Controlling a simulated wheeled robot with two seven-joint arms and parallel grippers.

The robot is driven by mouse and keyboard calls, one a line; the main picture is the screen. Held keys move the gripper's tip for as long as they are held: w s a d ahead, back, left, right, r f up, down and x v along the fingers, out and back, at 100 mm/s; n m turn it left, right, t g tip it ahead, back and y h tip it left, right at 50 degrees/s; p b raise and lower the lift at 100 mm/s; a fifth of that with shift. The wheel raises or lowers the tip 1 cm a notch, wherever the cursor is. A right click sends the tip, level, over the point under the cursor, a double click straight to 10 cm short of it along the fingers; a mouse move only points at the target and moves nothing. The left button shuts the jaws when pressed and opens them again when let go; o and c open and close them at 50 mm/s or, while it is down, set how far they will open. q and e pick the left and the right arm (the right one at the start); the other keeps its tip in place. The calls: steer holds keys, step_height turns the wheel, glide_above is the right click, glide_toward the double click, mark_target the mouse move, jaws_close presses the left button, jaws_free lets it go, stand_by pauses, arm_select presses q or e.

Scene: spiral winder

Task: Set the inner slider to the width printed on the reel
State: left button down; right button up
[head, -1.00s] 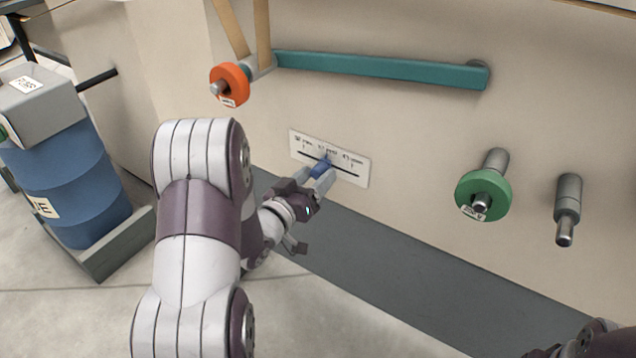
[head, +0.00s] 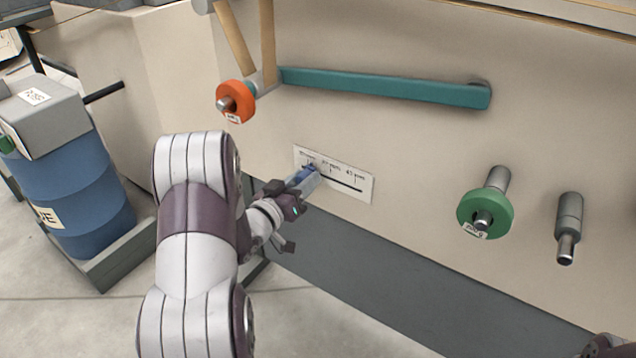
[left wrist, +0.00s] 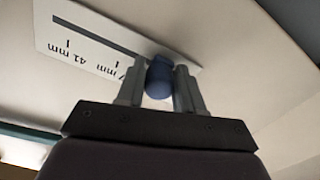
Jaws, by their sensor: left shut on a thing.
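The inner slider is a blue knob (left wrist: 160,78) on a slot in a white scale plate (head: 364,186) on the machine's front. My left gripper (head: 308,176) is shut on the knob; in the left wrist view its fingers stand either side of it. The knob is near the left end of the slot in the head view, around the leftmost mark, which the fingers partly cover. The rightmost mark seems to read 41 mm. My right gripper's fingers are out of view.
A teal bar (head: 390,88) runs above the plate. A bare grey spindle (head: 569,225) sticks out right of the green reel. A blue drum (head: 70,190) stands at the left. The wall around the plate is clear.

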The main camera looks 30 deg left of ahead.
arm_select(q)
steer(key=shift+a+r, duration=0.1)
steer(key=shift+a, duration=0.7)
steer(key=c, duration=0.8)
jaws_free()
steer(key=shift+a, duration=0.1)
steer(key=s+p, duration=0.2)
steer(key=s, duration=0.2)
steer(key=s+p, duration=0.2)
steer(key=s, duration=0.2)
steer(key=s+a+p, duration=0.1)
steer(key=s, duration=0.3)
steer(key=shift+s+p, duration=0.3)
steer(key=shift+p, duration=0.1)
